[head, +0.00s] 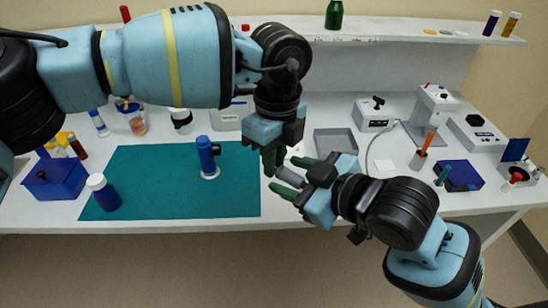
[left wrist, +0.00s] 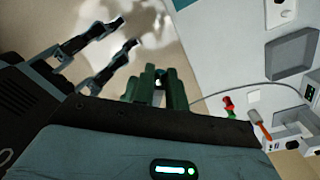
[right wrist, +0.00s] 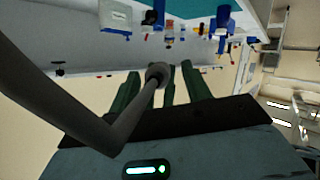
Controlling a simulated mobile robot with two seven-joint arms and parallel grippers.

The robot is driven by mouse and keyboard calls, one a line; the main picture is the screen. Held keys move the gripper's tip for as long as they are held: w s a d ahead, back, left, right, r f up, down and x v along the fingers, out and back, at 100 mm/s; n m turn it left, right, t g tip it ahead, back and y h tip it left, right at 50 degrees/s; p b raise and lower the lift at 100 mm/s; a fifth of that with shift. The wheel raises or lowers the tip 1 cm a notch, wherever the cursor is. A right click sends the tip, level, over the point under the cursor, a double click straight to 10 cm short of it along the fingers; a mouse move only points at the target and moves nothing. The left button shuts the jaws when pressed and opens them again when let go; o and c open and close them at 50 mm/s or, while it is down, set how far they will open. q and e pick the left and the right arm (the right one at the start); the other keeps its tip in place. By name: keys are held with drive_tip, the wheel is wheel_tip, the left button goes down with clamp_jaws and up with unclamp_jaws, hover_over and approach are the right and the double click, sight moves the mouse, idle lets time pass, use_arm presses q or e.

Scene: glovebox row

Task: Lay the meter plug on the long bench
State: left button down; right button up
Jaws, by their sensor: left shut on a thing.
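The meter plug (head: 290,177) is a small pale grey cylinder, held in the air near the front edge of the white long bench (head: 330,208). My left gripper (head: 272,162) points down and is shut on it; in the left wrist view its green fingers (left wrist: 158,88) mostly hide the plug. My right gripper (head: 292,177) comes from the right with its fingers apart around the plug. In the right wrist view the plug's round end (right wrist: 158,74) and thick dark grey lead show between spread fingers. I cannot tell whether the right fingers touch it.
A thin grey cable (head: 368,155) runs from the white meter box (head: 374,115) on the bench. A grey tray (head: 336,142) lies behind the grippers. The teal mat (head: 150,185) holds a blue device (head: 207,155) and a bottle (head: 103,192). The mat's right part is clear.

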drive_tip(key=s+d+f+m+h, duration=0.2)
drive_tip(key=d+f+m, duration=0.1)
drive_tip(key=f, duration=0.8)
drive_tip(key=s+d+f+m+h, duration=0.1)
drive_tip(key=d+f+m, duration=0.2)
drive_tip(key=f, duration=0.7)
drive_tip(key=s+d+f+m+h, duration=0.1)
drive_tip(key=s+d+f+h, duration=0.1)
drive_tip(key=s+f, duration=0.7)
drive_tip(key=s+d+f+m+g+h, duration=0.1)
drive_tip(key=s+d+f+m, duration=0.1)
drive_tip(key=s+d+f, duration=0.3)
drive_tip(key=s+f, duration=0.4)
drive_tip(key=s, duration=0.2)
drive_tip(key=shift+s+d+g+h, duration=0.15)
drive_tip(key=shift+d+g+h, duration=0.15)
drive_tip(key=shift+h, duration=0.1)
